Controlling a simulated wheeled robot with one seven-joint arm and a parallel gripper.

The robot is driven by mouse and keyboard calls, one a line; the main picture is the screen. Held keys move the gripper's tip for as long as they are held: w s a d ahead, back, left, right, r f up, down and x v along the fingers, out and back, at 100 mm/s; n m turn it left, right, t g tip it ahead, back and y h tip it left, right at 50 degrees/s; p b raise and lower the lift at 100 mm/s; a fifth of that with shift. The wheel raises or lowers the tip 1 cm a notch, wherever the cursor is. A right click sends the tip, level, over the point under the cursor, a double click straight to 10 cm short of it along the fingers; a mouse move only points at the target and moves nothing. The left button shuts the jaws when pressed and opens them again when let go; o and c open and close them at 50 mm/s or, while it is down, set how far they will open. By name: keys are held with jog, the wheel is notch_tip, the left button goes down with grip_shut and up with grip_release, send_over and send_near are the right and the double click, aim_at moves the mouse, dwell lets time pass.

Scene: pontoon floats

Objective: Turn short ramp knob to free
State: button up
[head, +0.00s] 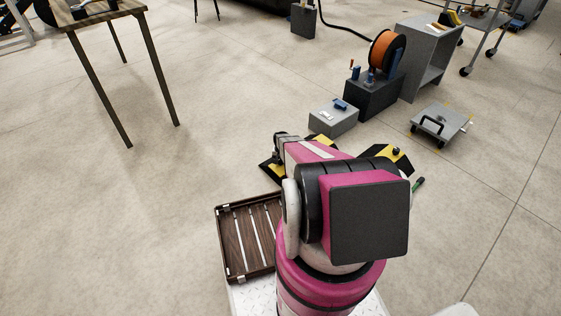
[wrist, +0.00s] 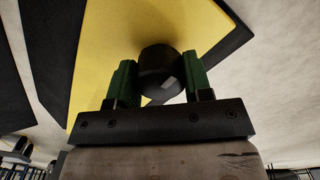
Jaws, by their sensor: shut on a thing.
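A black round knob (wrist: 160,68) stands on a yellow panel with black edges (wrist: 105,45) in the wrist view. My gripper (wrist: 158,80) has its green fingers on either side of the knob, shut on it. Which way the knob is turned cannot be told. In the head view, a yellow-and-black ramp (head: 268,172) lies partly behind my arm, near my wrist. Another yellow-and-black ramp piece (head: 398,160) with a black knob on top shows to the right of my arm.
A brown slatted tray (head: 222,240) is at the lower left. A grey box (head: 334,121), a dark box with an orange reel (head: 386,50), a grey shelf unit (head: 428,55) and a low wheeled trolley (head: 440,122) stand beyond. A wooden-topped table (head: 100,14) is upper left. Floor at left is clear.

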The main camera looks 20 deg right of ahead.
dwell(0.3)
jog(key=o, duration=0.9)
jog(key=shift+o, duration=0.2)
notch_tip(320, 180, up, 11)
jog(key=shift+f, duration=0.1)
